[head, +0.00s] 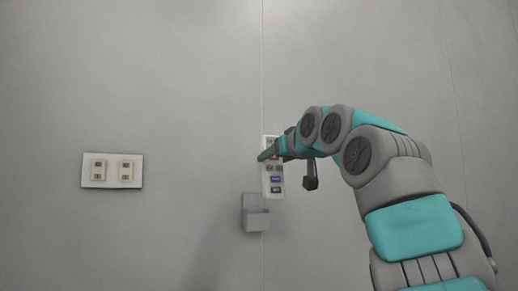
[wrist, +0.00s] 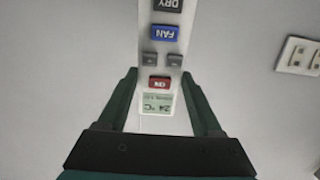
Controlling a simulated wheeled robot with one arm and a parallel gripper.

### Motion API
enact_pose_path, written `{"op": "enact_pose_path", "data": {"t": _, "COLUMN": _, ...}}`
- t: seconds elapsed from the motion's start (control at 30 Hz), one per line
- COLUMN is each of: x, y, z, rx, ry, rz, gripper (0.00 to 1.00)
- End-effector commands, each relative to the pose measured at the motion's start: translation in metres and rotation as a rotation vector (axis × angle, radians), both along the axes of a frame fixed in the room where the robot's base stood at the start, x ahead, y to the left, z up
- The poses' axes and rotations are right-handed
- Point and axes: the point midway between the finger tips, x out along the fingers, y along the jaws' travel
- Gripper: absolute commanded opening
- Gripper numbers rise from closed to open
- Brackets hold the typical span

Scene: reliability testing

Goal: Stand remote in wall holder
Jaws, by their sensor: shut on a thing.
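The remote (head: 275,184) is white with coloured buttons and hangs upright in my gripper (head: 268,154) in the head view. In the wrist view the remote (wrist: 163,60) shows a blue FAN button, a red button and a small screen reading 24 °C, with its screen end between the green fingers of my gripper (wrist: 163,90). My gripper is shut on the remote near its upper end. The grey wall holder (head: 256,219) is fixed to the wall, below and slightly left of the remote's lower end. The holder does not show in the wrist view.
A vertical wall seam runs behind the remote. The wall around the holder is otherwise bare.

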Motion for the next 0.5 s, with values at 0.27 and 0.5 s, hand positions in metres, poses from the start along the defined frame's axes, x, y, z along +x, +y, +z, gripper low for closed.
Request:
{"op": "enact_pose_path", "data": {"t": 0.27, "x": 0.0013, "y": 0.0016, "z": 0.0034, "rx": -0.003, "ry": -0.004, "rz": 0.012, "gripper": 0.03}}
{"op": "enact_pose_path", "data": {"t": 0.5, "x": 0.0017, "y": -0.001, "z": 0.0061, "rx": 0.003, "ry": -0.013, "rz": 0.009, "gripper": 0.03}}
